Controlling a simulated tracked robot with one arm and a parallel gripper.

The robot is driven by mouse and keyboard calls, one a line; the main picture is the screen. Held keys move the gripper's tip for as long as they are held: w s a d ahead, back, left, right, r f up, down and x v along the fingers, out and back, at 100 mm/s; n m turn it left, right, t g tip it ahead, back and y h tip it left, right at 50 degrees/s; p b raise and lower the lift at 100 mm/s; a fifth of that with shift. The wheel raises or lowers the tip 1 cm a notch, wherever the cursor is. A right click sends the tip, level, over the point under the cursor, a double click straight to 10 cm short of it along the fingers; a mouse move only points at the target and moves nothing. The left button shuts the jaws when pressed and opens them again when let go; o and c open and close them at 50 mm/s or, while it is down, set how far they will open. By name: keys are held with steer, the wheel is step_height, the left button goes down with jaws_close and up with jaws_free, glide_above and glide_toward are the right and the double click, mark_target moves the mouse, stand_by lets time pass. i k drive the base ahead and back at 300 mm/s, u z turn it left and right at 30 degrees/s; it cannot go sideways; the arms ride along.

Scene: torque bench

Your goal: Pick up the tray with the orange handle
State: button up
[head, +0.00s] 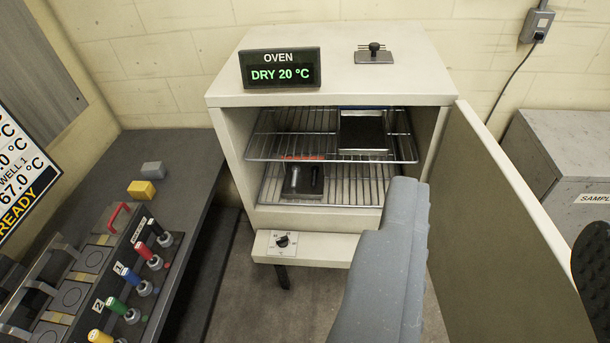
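The oven (232,150) stands open, with two wire shelves inside. On the lower shelf, left of centre, sits a dark tray (303,190) with a light metal piece on it. An orange strip (303,157), seen through the upper rack, shows at its back edge and looks like its handle. A second tray (362,132) with dark contents and a blue strip at its back sits on the upper shelf, to the right. A grey part of my gripper (395,240) rises in the foreground, before the oven's right side. Its fingertips are not clearly visible, and I see nothing held.
The oven door (505,240) is swung wide open to the right. A control ledge with a knob (283,241) juts out below the opening. A dark bench (180,200) with coloured levers and two small blocks is at left. A grey cabinet (560,150) stands at right.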

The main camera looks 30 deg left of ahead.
mark_target(303, 189)
steer(key=z, duration=0.1)
steer(key=i, duration=1)
steer(key=u, duration=0.1)
